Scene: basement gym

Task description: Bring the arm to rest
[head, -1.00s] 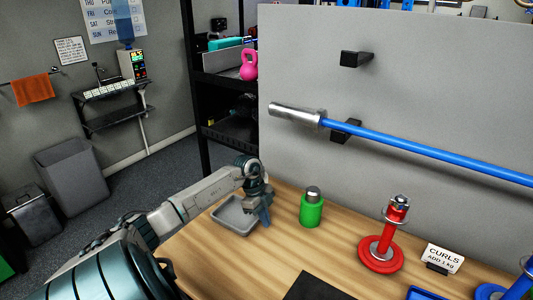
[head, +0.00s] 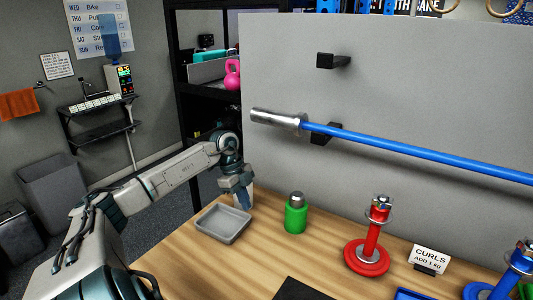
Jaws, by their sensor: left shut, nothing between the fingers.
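My left arm comes in from the left, over the left end of the wooden table (head: 258,252). My left gripper (head: 243,202) points down, shut and empty, just behind the grey tray (head: 222,224) as seen in the head view. The tray looks empty. The green bottle (head: 295,214) with a grey cap stands upright to the right of the gripper, apart from it. My right gripper is not in view.
A red weight stand (head: 370,243) and a white CURLS card (head: 430,259) stand farther right, with blue weights (head: 509,273) at the right edge. A blue barbell (head: 400,148) hangs on the grey panel behind. Bare tabletop lies in front of the bottle.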

